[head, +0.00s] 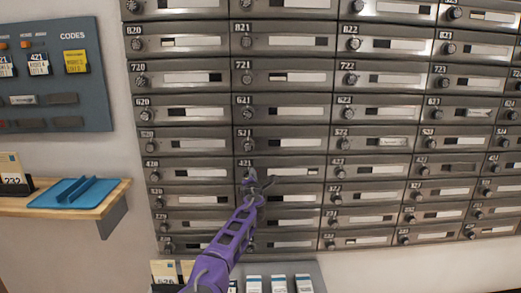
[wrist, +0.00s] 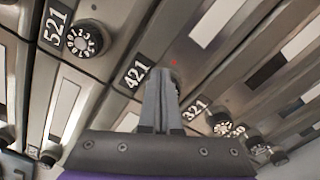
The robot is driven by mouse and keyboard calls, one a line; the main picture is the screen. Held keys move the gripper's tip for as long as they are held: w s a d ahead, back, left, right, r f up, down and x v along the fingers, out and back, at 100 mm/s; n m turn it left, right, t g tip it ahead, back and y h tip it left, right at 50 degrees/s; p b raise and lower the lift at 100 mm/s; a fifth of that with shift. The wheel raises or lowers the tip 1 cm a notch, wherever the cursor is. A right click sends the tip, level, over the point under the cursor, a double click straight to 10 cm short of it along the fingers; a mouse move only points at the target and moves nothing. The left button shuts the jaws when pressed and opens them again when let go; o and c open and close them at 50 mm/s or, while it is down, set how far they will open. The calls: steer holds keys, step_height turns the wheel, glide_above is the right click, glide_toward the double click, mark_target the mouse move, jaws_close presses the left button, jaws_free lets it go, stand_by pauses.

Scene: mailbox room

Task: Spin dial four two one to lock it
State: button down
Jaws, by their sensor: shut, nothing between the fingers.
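The mailbox labelled 421 (head: 290,172) is in the lower middle of the wall of grey boxes in the head view. In the wrist view its label (wrist: 134,75) stands just left of my fingers, and a small red light shows beside them. My gripper (head: 257,183) is shut, with its fingertips at the dial of 421. In the wrist view the closed fingers (wrist: 168,85) hide most of that dial, so its setting cannot be read. I cannot tell whether the fingertips touch it.
The dial of 521 (wrist: 83,39) is above, and the dial of 321 (wrist: 218,122) is below, close to my gripper. A codes board (head: 55,75) hangs at the left. A wooden shelf (head: 112,198) with a blue tray (head: 75,193) sits under it. Cards stand below the boxes.

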steer(key=shift+a+f+b, duration=0.15)
steer(key=shift+f+b, duration=0.1)
steer(key=shift+b, duration=0.1)
stand_by(0.3)
steer(key=shift+f+b, duration=0.25)
steer(key=shift+b, duration=0.5)
steer(key=shift+d, duration=0.2)
steer(key=shift+d+f, duration=0.15)
steer(key=shift+f, duration=0.55)
